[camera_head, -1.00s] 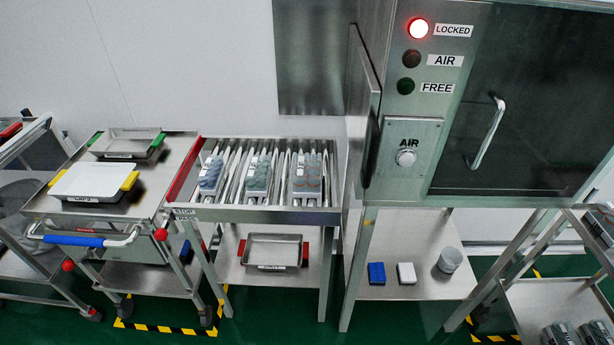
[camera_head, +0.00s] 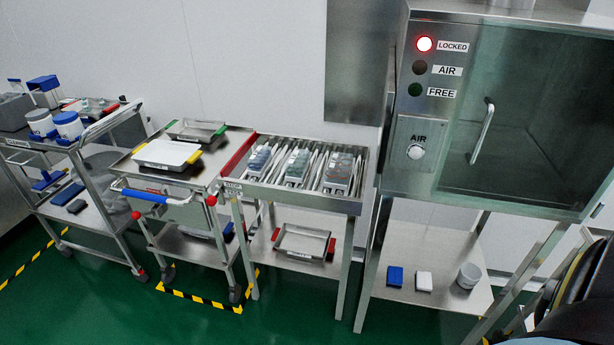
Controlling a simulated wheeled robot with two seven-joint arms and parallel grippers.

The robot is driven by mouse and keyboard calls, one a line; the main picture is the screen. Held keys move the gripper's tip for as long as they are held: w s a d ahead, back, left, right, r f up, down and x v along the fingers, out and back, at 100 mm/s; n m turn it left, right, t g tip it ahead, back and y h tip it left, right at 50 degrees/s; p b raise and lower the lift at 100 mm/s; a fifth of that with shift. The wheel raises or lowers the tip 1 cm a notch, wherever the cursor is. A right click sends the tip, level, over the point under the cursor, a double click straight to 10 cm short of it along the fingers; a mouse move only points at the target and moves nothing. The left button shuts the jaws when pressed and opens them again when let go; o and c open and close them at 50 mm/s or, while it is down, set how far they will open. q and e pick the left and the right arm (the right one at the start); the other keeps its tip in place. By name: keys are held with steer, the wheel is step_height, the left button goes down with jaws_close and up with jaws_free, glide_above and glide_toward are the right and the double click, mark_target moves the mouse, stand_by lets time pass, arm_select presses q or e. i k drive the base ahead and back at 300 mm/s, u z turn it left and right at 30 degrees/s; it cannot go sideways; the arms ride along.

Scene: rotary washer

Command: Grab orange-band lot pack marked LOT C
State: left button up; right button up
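Three lot packs of capped vials lie side by side on the steel roller rack (camera_head: 290,196) in the middle of the view. The left pack (camera_head: 258,160) looks bluish, the middle pack (camera_head: 296,167) greenish, and the right pack (camera_head: 341,171) greyish with a faint reddish tint. Each has a small white label at its front end, too small to read, so I cannot tell which is marked LOT C. Neither of my grippers shows in view.
A trolley (camera_head: 190,183) with trays stands left of the rack. The steel washer cabinet (camera_head: 412,175), its red LOCKED lamp lit, stands right. A tray (camera_head: 302,242) sits on the shelf below the rack. Green floor (camera_head: 200,325) is clear in front.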

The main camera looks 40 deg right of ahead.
mark_target(338, 171)
steer(key=u, duration=0.3)
steer(key=i, duration=0.85)
steer(key=z, duration=0.75)
steer(key=i, duration=0.65)
steer(key=z, duration=0.75)
